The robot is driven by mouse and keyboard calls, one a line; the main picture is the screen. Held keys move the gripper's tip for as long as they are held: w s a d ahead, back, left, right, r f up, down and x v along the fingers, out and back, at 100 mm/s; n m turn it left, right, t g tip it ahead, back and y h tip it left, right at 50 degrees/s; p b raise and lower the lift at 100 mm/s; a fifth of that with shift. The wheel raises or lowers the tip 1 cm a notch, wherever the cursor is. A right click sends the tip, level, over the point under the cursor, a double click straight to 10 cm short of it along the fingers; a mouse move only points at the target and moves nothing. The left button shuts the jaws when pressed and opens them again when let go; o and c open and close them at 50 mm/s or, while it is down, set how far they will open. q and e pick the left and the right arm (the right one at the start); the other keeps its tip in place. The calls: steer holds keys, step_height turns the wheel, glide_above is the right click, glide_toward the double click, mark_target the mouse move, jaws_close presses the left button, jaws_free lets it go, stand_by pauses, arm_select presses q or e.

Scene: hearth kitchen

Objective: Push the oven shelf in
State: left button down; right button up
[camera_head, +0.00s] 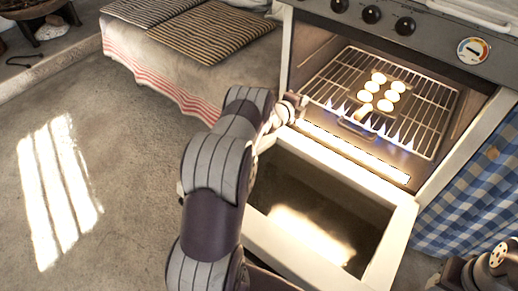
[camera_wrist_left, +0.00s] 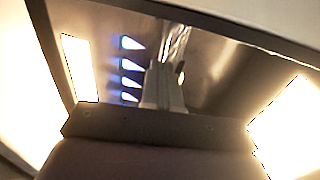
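The oven shelf (camera_head: 437,112) is a wire rack inside the lit oven, above a row of blue flames. A small tray with several pale round pieces (camera_head: 378,92) rests on it. I cannot tell how deep the shelf sits. My left gripper (camera_head: 297,104) is at the left side of the oven opening, near the shelf's front left corner. In the left wrist view the gripper's fingers (camera_wrist_left: 165,85) look closed together with nothing visible between them. Flames (camera_wrist_left: 131,66) show beside them. Contact with the shelf cannot be made out.
The oven door (camera_head: 385,240) is folded down, its dark window facing up. Knobs (camera_head: 372,14) and a dial (camera_head: 473,50) line the panel above. A blue checked cloth (camera_head: 470,205) hangs at the right. A bench with striped cloths (camera_head: 205,30) stands at the left. Floor at left is clear.

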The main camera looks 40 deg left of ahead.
mark_target(309, 95)
arm_select(q)
steer(key=w+b, duration=0.1)
steer(key=w, duration=0.2)
steer(key=shift+w, duration=0.1)
steer(key=shift+w+r, duration=0.1)
steer(key=shift+r, duration=0.1)
arm_select(e)
steer(key=shift+s+f, duration=0.1)
steer(key=shift+f, duration=0.8)
